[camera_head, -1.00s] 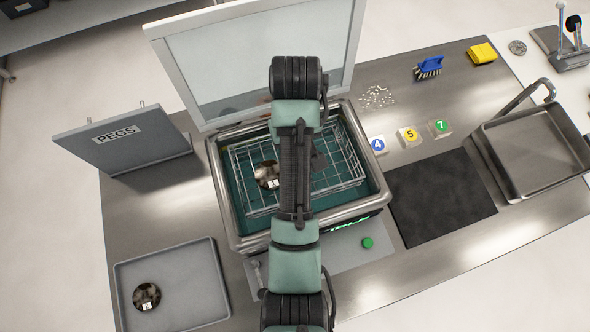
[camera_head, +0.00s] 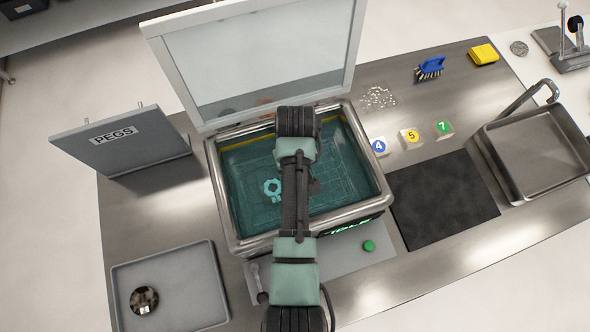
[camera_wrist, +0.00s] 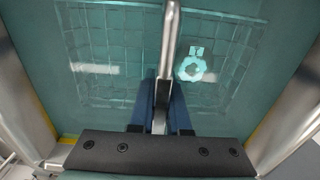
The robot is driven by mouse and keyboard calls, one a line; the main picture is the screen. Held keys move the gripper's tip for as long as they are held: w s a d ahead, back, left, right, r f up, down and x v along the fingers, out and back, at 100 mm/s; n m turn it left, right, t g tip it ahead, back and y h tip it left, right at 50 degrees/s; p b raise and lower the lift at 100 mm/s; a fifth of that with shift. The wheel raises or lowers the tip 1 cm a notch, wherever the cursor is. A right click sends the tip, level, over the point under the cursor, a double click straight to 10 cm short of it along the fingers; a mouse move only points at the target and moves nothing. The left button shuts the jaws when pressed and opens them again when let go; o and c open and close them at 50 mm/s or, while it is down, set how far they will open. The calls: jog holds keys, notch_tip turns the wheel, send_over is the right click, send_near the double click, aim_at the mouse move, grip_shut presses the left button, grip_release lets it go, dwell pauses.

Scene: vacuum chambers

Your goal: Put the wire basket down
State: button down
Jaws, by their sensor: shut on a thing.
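The wire basket (camera_head: 253,184) is under the teal liquid in the open metal tank (camera_head: 231,228), where its grid shows faintly. A ring-shaped part (camera_head: 271,187) lies in the basket; it also shows in the wrist view (camera_wrist: 193,68). In the wrist view my gripper (camera_wrist: 162,100) has its blue fingers shut on the basket's upright metal handle (camera_wrist: 170,40). The basket (camera_wrist: 105,45) spreads below the fingers. In the head view my arm hides the gripper and part of the basket. I cannot tell whether the basket touches the tank floor.
The raised lid (camera_head: 260,60) stands behind the tank, and a PEGS panel (camera_head: 120,147) to its left. A grey tray (camera_head: 195,285) holds a round part (camera_head: 144,299). Right are numbered blocks (camera_head: 411,136), a dark mat (camera_head: 440,198) and a metal basin (camera_head: 540,155).

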jog(key=shift+w+f, duration=0.1)
jog(key=shift+f, duration=0.2)
jog(key=c, duration=0.9)
grip_release()
jog(key=shift+r, duration=0.1)
notch_tip(320, 180, up, 11)
jog(key=shift+f, duration=0.1)
jog(key=shift+r+p, duration=0.7)
jog(key=shift+f, duration=0.1)
